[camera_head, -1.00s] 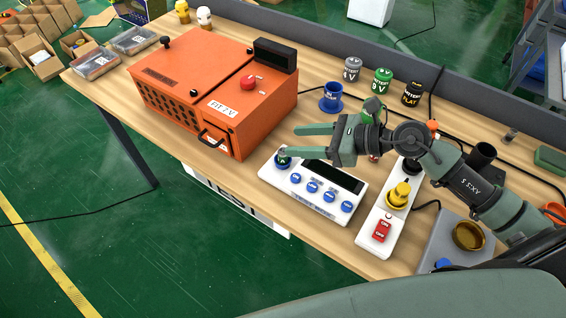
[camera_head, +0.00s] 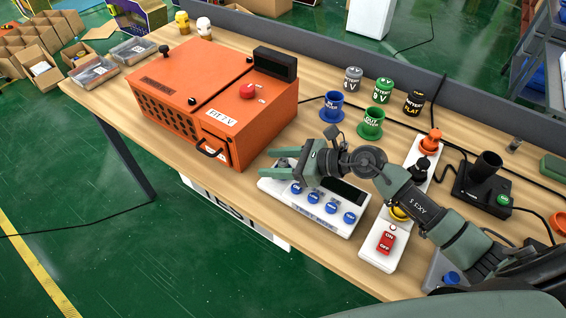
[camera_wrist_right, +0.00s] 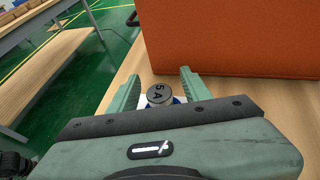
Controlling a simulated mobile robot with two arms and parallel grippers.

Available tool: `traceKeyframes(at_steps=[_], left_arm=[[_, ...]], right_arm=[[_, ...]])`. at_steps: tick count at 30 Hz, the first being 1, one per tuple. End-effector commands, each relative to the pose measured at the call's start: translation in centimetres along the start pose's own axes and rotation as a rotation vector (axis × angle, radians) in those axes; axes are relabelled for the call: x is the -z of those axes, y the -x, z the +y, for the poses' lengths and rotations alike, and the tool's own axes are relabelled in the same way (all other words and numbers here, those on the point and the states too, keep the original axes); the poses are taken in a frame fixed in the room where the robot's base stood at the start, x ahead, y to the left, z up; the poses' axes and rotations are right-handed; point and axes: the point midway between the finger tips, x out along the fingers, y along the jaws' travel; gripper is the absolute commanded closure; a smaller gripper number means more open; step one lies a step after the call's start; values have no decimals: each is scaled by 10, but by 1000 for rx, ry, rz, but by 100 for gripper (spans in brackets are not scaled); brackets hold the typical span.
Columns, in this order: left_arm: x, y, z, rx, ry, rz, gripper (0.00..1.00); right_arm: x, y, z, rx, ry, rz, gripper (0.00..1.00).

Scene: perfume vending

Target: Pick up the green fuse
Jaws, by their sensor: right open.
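My right gripper (camera_head: 276,163) is open at the left end of the white panel (camera_head: 349,229), beside the orange box. In the right wrist view, a round dark grey-topped piece (camera_wrist_right: 158,94) marked "5 A" sits between the spread fingers (camera_wrist_right: 160,84), with blue and white showing beneath it. Its sides are mostly hidden, so I cannot tell whether they are green. A small green round piece (camera_head: 503,200) also sits on a black device (camera_head: 478,189) at the right. My left gripper is not in view.
The orange box (camera_head: 205,105) stands close beyond the gripper. Blue (camera_head: 333,105) and green (camera_head: 371,124) holders and several batteries stand behind. A white strip (camera_head: 378,257) with a red switch lies right of the panel. The table's front edge is near.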

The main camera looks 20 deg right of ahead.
Motion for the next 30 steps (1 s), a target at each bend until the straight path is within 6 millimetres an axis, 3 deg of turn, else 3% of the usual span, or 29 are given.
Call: traceKeyframes(at_steps=[8, 13, 23, 30], left_arm=[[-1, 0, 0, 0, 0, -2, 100], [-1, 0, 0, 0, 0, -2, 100], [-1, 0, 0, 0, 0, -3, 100], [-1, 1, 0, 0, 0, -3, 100]], right_arm=[[0, -3, 0, 0, 1, 0, 54], [0, -3, 0, 0, 1, 0, 100], [-1, -2, 0, 0, 1, 0, 100], [-19, 6, -1, 0, 6, 0, 100]])
